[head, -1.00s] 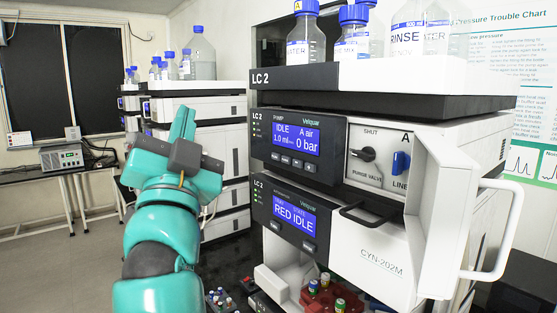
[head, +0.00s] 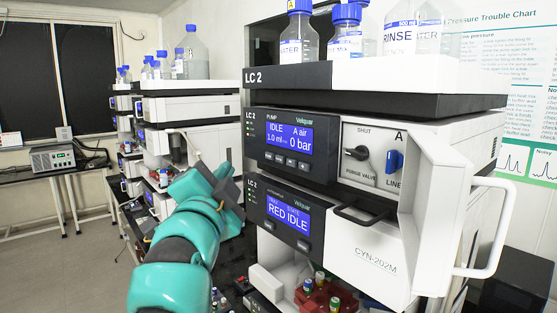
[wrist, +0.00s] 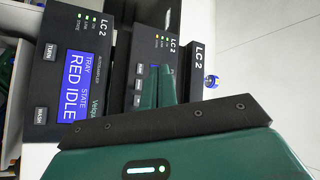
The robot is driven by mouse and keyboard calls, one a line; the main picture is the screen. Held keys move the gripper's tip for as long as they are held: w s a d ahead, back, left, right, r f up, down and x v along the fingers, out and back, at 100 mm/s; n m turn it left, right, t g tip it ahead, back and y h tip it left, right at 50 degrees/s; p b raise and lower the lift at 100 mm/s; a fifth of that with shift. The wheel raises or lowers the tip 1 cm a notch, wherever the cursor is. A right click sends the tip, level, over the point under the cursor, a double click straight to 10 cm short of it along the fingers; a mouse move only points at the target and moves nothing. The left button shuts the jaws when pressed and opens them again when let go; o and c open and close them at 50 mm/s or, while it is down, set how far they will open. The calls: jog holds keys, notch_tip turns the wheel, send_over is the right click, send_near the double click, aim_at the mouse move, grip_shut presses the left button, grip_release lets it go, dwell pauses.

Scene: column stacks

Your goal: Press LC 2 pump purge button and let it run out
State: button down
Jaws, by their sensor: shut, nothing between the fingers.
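The LC 2 pump panel (head: 262,125) is black with a blue screen (head: 289,135) reading IDLE, A air, 1.0 ml and 0 bar. A row of small buttons (head: 284,160) sits under the screen; their labels are too small to read. My gripper (head: 228,180) is shut and empty, left of the stack at about the height of the gap between the pump panel and the RED IDLE panel (head: 276,212). In the wrist view my gripper (wrist: 160,85) covers part of the pump panel (wrist: 146,45), hiding its screen. I cannot tell whether it touches anything.
Right of the pump panel are the purge valve knob (head: 357,153), marked SHUT, and a blue line knob (head: 394,161). An open white door (head: 440,200) with a handle stands at the right. Bottles (head: 299,38) stand on top. Another instrument stack (head: 190,110) is behind left.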

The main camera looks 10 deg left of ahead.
send_near(275, 153)
jog(key=w+a, duration=0.2)
jog(key=w, duration=0.1)
jog(key=shift+w+d+r+b, duration=0.3)
jog(key=shift+w+r+b, duration=0.1)
jog(key=shift+r+b, duration=0.25)
jog(key=shift+f, duration=0.1)
jog(key=shift+w+d+f+b, duration=0.1)
jog(key=shift+w+b, duration=0.1)
jog(key=shift+b, duration=0.25)
dwell(1.2)
jog(key=shift+w+d+b, duration=0.4)
jog(key=shift+w+b, duration=0.05)
dwell(0.9)
jog(key=shift+s+a, duration=0.1)
jog(key=shift+a, duration=0.05)
jog(key=shift+s+a, duration=0.4)
jog(key=shift+s, duration=0.15)
dwell(0.3)
jog(key=shift+s+a, duration=0.75)
jog(key=shift+s, duration=0.25)
jog(key=shift+s+a, duration=0.75)
jog(key=shift+s, duration=0.25)
